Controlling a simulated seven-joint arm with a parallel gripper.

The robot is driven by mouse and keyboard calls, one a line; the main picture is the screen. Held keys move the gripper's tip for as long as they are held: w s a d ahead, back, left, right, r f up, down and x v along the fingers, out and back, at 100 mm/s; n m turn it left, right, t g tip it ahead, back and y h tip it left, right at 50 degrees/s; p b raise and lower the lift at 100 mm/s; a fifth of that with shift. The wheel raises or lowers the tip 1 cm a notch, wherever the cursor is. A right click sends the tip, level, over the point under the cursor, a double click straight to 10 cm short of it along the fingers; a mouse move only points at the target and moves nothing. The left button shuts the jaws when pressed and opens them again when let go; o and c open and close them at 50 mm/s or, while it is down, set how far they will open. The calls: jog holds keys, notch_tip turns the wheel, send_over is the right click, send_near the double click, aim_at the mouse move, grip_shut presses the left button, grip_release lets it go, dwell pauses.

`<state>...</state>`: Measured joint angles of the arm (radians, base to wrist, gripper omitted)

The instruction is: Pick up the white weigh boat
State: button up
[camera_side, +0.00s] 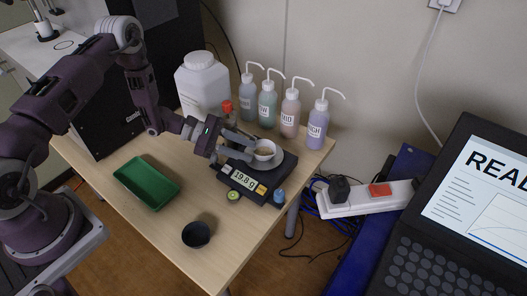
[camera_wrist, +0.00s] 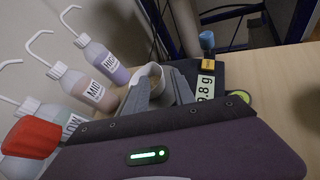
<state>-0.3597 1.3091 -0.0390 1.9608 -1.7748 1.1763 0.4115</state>
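The white weigh boat (camera_side: 265,149) is a small round cup with brownish material inside. It sits on the pan of a dark balance (camera_side: 257,187) whose display reads 19.8 g. My gripper (camera_side: 251,147) reaches in from the left, low over the balance, with its fingertips at the boat's near side. In the wrist view, the two grey fingers (camera_wrist: 160,78) stand apart, with the white boat (camera_wrist: 153,72) at and between their tips. Part of the boat is hidden by the fingers, so contact is hard to judge.
Several wash bottles (camera_side: 289,113) and a white jug (camera_side: 204,88) stand behind the balance. A red-capped bottle (camera_side: 227,107) is close to my wrist. A green tray (camera_side: 147,184) and a black cup (camera_side: 196,235) stand left and in front. A blue-capped vial (camera_side: 279,196) is beside the balance.

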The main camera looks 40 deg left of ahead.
aim_at(265, 157)
jog(key=x, duration=0.4)
jog(key=shift+r, duration=0.1)
grip_shut()
jog(key=shift+s+r, duration=0.2)
jog(key=shift+r, duration=0.15)
jog(key=s, duration=1.6)
jog(key=shift+s, duration=0.15)
jog(key=w+a+r+n+t, duration=0.1)
jog(key=w+a+r, duration=0.2)
jog(key=r, duration=0.5)
jog(key=w+a+r+n+t+y, duration=0.1)
jog(key=w+a+r, duration=0.3)
jog(key=r, duration=0.5)
jog(key=a, duration=0.2)
jog(key=shift+w+a+r, duration=0.3)
jog(key=shift+w+a, duration=0.05)
